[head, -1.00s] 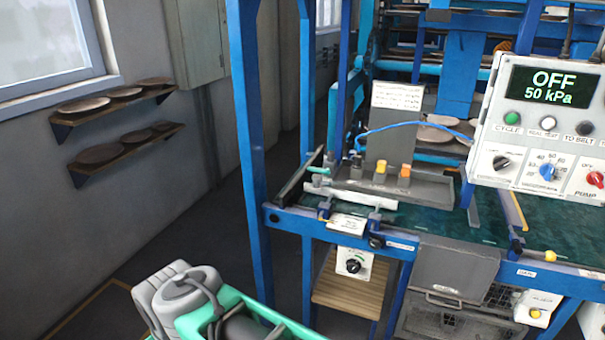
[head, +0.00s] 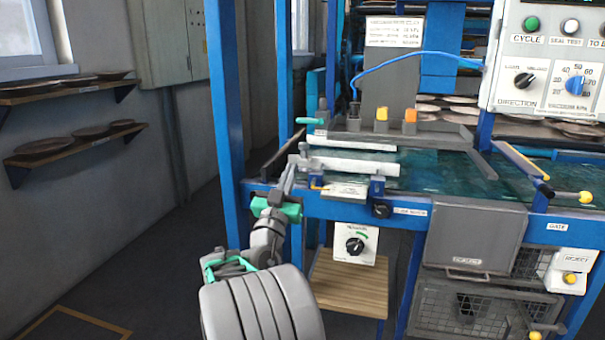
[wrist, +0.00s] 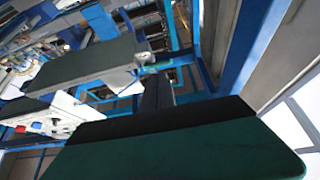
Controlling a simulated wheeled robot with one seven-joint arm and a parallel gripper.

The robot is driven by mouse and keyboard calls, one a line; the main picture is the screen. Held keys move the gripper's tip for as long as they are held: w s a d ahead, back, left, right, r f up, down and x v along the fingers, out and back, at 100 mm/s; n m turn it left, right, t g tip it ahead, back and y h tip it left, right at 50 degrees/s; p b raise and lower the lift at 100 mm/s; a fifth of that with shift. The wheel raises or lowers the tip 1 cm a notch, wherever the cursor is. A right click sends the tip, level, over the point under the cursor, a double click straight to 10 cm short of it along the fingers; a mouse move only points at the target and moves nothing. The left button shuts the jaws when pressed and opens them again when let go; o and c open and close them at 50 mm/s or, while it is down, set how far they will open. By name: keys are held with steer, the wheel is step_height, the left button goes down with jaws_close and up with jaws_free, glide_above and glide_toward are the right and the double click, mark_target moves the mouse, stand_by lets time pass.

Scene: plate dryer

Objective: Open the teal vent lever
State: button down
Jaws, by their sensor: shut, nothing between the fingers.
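The teal vent lever (head: 310,121) sticks out to the left at the rear left corner of the blue-framed bench, beside the grey block with yellow and orange knobs. In the wrist view a small teal bar (wrist: 150,69), likely the same lever, shows just beyond the fingertips. My gripper (head: 302,152) is shut and empty, pointing up and away at the bench's left end. Its tip appears a little below the lever in the head view, apart from it. In the wrist view my gripper (wrist: 156,80) shows as a narrow dark finger pair; depth to the lever is hard to judge.
A blue upright post (head: 226,130) stands close to the left of my arm. A grey block (head: 392,75) with a blue hose stands behind. The floor left of the post is clear; wall shelves (head: 75,145) hold plates.

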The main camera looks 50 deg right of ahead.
mark_target(310, 121)
steer(key=w+d+r+h+p, duration=0.1)
steer(key=w+d+r+p, duration=0.3)
steer(key=d+r, duration=0.3)
steer(key=d, duration=0.3)
steer(key=shift+w+d+r+n+t, duration=0.15)
steer(key=shift+d+r+n+t, duration=0.1)
steer(key=shift+r+n+t, duration=0.15)
steer(key=shift+f+b, duration=0.1)
steer(key=shift+b, duration=0.4)
steer(key=shift+m+b, duration=0.3)
steer(key=shift+m, duration=0.1)
